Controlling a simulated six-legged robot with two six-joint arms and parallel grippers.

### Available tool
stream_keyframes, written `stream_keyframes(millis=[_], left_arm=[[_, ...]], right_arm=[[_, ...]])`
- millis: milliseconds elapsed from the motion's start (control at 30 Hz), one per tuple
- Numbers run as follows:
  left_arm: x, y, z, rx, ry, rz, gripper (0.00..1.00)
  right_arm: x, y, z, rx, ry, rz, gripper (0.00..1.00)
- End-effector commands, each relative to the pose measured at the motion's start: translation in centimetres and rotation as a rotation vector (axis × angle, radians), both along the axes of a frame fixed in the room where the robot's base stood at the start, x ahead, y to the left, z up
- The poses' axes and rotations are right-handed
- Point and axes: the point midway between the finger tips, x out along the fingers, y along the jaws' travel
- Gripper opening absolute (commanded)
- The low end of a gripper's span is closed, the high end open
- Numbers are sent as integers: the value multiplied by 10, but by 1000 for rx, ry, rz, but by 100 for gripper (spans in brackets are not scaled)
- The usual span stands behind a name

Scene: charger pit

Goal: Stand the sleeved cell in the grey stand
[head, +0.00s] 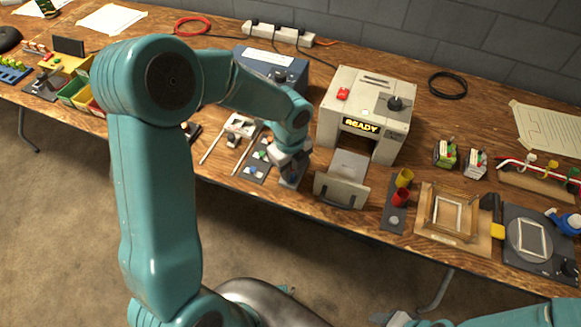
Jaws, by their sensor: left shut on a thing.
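My left gripper (291,172), at the end of the teal arm, points down near the table's front edge. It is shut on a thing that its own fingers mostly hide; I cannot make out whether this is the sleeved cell. A small grey block (289,183), possibly the grey stand, shows just under the fingertips. I cannot tell whether the held thing touches it. A dark plate (258,168) with small green, white and blue pieces lies just left of the gripper. Only a little of my right arm shows at the bottom right, and its jaws cannot be made out.
A beige machine (365,115) marked READY, with its front flap (341,190) lowered, stands right of the gripper. A slab with yellow (404,178) and red (400,197) cups is beside it. A wooden frame (452,215) lies further right. A blue-grey box (270,66) stands behind my arm.

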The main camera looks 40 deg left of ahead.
Motion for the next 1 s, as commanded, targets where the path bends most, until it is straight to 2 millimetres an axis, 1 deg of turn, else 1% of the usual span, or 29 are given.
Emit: stream_keyframes(millis=[367, 400, 433, 467, 1000], left_arm=[[0, 0, -3, 0, 0, 0, 0], [0, 0, -3, 0, 0, 0, 36], [0, 0, -3, 0, 0, 0, 46], [0, 0, -3, 0, 0, 0, 53], [0, 0, -1, 0, 0, 0, 53]], right_arm=[[0, 0, -2, 0, 0, 0, 53], [0, 0, -2, 0, 0, 0, 53], [0, 0, -2, 0, 0, 0, 53], [0, 0, -2, 0, 0, 0, 53], [0, 0, 0, 0, 0, 0, 53]])
